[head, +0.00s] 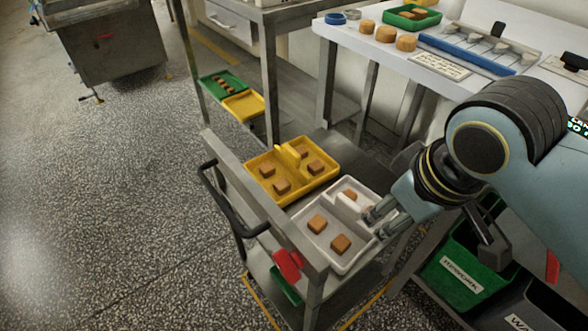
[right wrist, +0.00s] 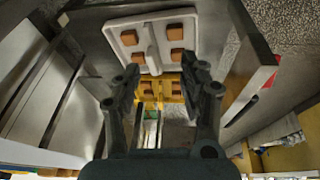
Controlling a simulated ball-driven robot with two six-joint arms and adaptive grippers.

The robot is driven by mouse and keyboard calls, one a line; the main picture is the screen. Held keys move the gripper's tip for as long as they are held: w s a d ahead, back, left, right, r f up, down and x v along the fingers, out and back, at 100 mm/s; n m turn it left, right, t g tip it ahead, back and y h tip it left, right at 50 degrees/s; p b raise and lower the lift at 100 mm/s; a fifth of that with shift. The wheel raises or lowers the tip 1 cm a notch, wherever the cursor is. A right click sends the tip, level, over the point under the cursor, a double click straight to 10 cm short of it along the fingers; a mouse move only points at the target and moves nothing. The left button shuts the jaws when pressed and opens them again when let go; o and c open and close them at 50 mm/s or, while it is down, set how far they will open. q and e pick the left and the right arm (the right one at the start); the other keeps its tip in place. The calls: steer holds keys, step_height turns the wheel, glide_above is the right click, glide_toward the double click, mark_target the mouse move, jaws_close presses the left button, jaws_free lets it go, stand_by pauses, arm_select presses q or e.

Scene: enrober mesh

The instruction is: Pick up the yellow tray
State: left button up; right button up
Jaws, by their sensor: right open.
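The yellow tray (head: 249,172) lies on the cart's top, with a raised yellow handle across its middle and several brown blocks in it. A yellow tray with brown blocks also shows between my fingers in the right wrist view (right wrist: 160,98), beyond the white tray. My right gripper (head: 376,222) is open and empty, at the right side of the white tray; the head view does not show clearly whether it touches that tray. It is apart from the yellow tray, to its lower right. My left gripper is not in view.
The white tray (head: 312,244) with brown blocks sits just in front of the yellow one; it also shows in the right wrist view (right wrist: 113,38). The cart has a black handle (head: 228,205). Another yellow tray (head: 243,107) and a green tray (head: 222,84) sit behind. Green bin (head: 455,270) at right.

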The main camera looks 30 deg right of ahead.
steer(key=w+f, duration=0.3)
steer(key=w, duration=0.9)
steer(key=t+y, duration=0.1)
glide_toward(292, 150)
steer(key=x, duration=0.1)
steer(key=b+x, duration=0.1)
steer(key=x, duration=0.2)
steer(key=shift+s+d+f, duration=0.2)
steer(key=shift+f, duration=0.15)
steer(key=b+x, duration=0.1)
steer(key=x, duration=0.1)
steer(key=b+x, duration=0.1)
steer(key=x, duration=0.3)
steer(key=shift+w+a+b, duration=0.25)
steer(key=shift+w+b, duration=0.05)
steer(key=shift+b, duration=0.1)
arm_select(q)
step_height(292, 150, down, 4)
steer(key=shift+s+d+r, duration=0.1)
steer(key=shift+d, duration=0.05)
arm_select(e)
steer(key=shift+r, duration=0.1)
jaws_close()
